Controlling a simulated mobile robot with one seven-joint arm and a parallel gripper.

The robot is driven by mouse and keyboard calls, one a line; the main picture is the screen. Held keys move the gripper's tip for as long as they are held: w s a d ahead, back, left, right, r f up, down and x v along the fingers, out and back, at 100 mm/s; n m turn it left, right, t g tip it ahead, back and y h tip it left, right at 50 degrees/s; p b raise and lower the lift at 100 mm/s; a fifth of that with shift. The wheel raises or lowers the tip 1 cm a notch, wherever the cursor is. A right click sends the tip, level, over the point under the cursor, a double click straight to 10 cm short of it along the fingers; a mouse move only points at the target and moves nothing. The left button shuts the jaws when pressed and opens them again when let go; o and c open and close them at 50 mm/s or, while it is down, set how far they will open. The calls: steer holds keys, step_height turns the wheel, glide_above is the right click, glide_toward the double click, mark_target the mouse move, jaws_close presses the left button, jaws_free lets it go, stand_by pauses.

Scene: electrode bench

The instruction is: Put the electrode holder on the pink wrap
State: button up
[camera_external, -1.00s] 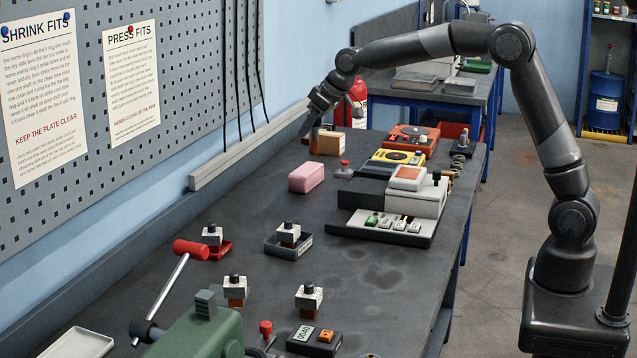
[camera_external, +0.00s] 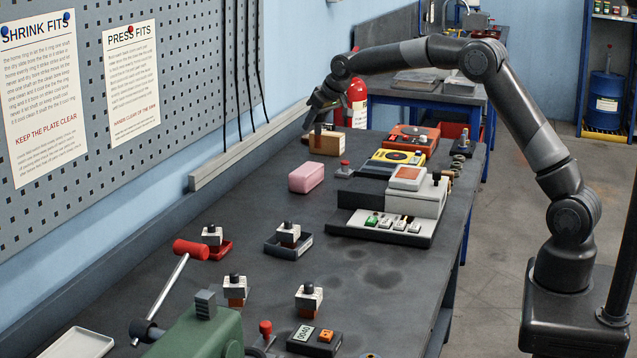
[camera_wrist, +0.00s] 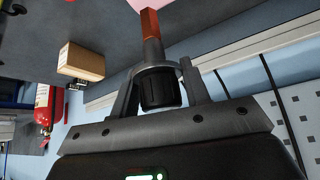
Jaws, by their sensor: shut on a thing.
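My gripper (camera_wrist: 158,78) is shut on the electrode holder (camera_wrist: 150,48), which has a black knob, a grey collar and shaft, and a copper-coloured tip. In the external view my gripper (camera_external: 318,112) is at the far left of the bench, with the holder's brown tip (camera_external: 317,139) hanging below it beside a tan box. Whether the tip touches the bench is unclear. The pink wrap (camera_external: 306,177) is a soft-edged block on the bench, nearer the camera than the gripper. A pink corner (camera_wrist: 143,4) shows at the wrist view's top edge, beyond the tip.
The tan box (camera_external: 328,143) stands close to the holder. The wall rail (camera_external: 250,155) runs along the left. Several black-topped white blocks stand nearer the camera.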

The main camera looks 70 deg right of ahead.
steer(key=shift+w+a+f, duration=0.45)
steer(key=shift+f, duration=0.6)
steer(key=shift+w+a+f, duration=0.4)
steer(key=shift+w+f, duration=0.1)
steer(key=shift+f, duration=0.5)
steer(key=shift+w+a+f, duration=0.45)
steer(key=shift+f, duration=0.6)
steer(key=shift+f, duration=0.15)
steer(key=o, duration=1.1)
steer(key=shift+o, duration=0.2)
steer(key=shift+r, duration=0.2)
steer(key=v, duration=1.2)
